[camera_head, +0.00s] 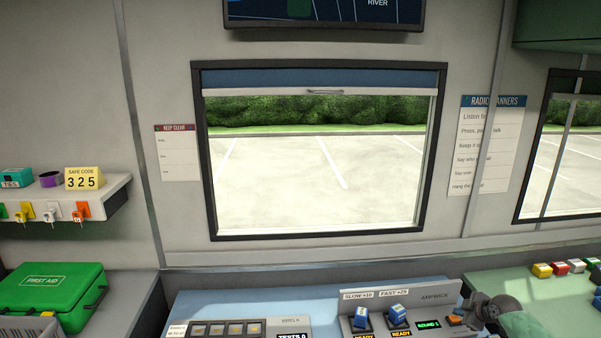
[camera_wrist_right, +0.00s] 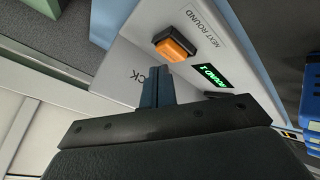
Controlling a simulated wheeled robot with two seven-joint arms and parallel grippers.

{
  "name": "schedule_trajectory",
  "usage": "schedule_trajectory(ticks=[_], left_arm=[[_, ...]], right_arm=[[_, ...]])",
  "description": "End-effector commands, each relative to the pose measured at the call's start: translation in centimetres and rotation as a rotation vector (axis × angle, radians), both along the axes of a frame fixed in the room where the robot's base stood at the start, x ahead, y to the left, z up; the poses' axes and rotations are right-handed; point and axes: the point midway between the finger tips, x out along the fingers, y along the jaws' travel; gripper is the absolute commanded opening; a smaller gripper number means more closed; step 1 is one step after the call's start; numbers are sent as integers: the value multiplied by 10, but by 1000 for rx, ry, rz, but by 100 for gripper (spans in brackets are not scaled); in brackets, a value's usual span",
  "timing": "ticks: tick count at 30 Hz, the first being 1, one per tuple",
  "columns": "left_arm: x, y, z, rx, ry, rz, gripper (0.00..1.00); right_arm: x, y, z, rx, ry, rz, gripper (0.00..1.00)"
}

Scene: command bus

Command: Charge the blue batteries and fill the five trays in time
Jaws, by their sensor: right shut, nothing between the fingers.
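Two blue batteries, the left one (camera_head: 361,318) and the right one (camera_head: 397,313), stand tilted in the grey AMPWICK charger (camera_head: 428,291), under its SLOW +10 and FAST +25 labels. Both bays read READY. A blue battery (camera_wrist_right: 312,105) shows at the right edge of the wrist view. My right gripper (camera_head: 470,308) is shut and empty at the charger's right end; in the wrist view its fingertips (camera_wrist_right: 155,72) are close to the orange NEXT ROUND button (camera_wrist_right: 173,45). I cannot tell whether they touch it. The display (camera_wrist_right: 212,78) reads ROUND 1. My left gripper and the trays are out of view.
The BRELA tester (camera_head: 291,321) with several square pads stands left of the charger. A green first aid box (camera_head: 52,296) is far left, below a shelf with a SAFE CODE 325 card (camera_head: 84,178). Several coloured blocks (camera_head: 558,269) lie on the green surface at right.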

Motion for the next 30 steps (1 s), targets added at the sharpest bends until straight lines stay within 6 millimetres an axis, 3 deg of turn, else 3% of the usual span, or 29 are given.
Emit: schedule_trajectory(ticks=[10, 30], left_arm=[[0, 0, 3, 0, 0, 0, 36], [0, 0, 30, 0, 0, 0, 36]], right_arm=[[0, 0, 6, -1, -1, 0, 0], [0, 0, 58, -1, 0, 1, 0]])
